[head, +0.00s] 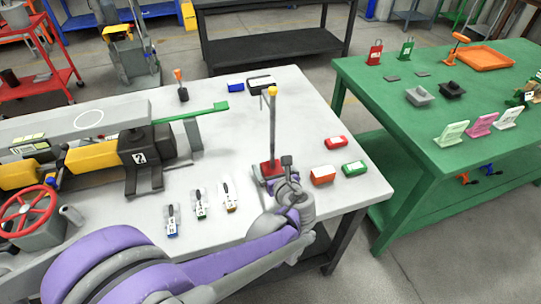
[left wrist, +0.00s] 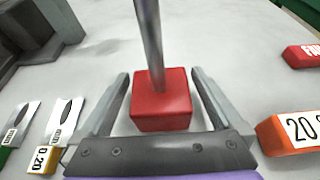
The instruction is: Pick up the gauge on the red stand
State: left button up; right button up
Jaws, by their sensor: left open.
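The red stand is a red block base (left wrist: 161,108) with an upright metal post (head: 272,130) and a yellow knob (head: 272,91) on top. A short thin piece sticks out at the post's upper end, too small to tell whether it is the gauge. My left gripper (head: 270,178) is low at the red base, partly hiding it in the head view. In the left wrist view its open fingers (left wrist: 160,76) lie on either side of the base, with visible gaps. The post rises out of the top of that view. My right gripper is not in view.
A red block (head: 336,142), an orange block (head: 322,175) and a green block (head: 354,169) lie right of the stand. Several small labelled tools (head: 201,204) lie to its left. A yellow and black machine (head: 95,158) fills the table's left side.

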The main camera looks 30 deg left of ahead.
pick_arm(q)
jog(key=shift+w+a+f, duration=0.2)
jog(key=shift+w+a, duration=0.1)
jog(key=shift+a, duration=0.05)
jog(key=shift+c, duration=0.2)
jog(key=shift+r, duration=0.1)
grip_shut()
